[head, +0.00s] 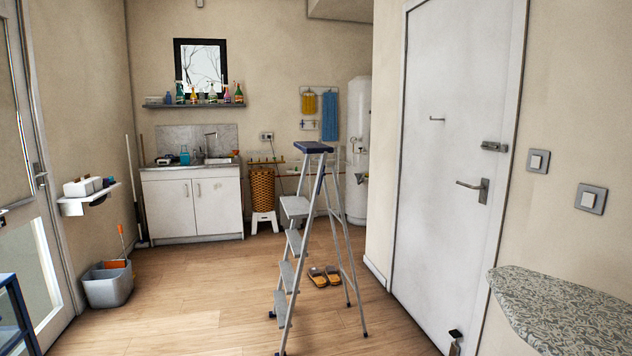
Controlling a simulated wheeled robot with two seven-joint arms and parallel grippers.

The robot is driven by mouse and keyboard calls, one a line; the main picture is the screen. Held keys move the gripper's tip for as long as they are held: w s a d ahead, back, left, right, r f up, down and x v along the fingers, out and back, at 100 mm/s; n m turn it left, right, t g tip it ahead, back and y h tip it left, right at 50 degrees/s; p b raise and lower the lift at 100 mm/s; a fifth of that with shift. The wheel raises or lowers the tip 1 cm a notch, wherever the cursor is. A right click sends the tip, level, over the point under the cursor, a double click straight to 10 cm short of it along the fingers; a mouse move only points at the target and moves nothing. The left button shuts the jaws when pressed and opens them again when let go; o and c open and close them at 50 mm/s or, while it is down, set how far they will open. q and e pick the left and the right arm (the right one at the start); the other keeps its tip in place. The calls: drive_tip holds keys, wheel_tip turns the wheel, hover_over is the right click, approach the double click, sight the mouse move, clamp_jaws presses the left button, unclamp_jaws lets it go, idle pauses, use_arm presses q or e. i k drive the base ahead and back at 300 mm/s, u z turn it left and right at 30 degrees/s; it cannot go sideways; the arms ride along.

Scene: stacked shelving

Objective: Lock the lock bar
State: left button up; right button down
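A white door (452,150) stands closed on the right. A small grey metal latch (494,146), which looks like the lock bar, is mounted at its right edge above the handle. The latch is too small for me to tell how far its bar reaches toward the frame. A lever door handle (474,187) sits below it. Neither of my grippers shows in the head view.
A stepladder (295,207) stands open mid-room, with slippers (324,277) beside it. A patterned ironing board (560,310) juts in at the lower right. A grey bucket (107,287) is at the left. Wooden floor is clear between ladder and bucket.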

sight(323, 172)
drive_tip(key=u, duration=1.05)
drive_tip(key=i, duration=1.2)
drive_tip(key=u, duration=0.6)
drive_tip(key=i, duration=1.1)
drive_tip(key=z, duration=1.05)
drive_tip(key=i, duration=1.05)
drive_tip(key=z, duration=0.85)
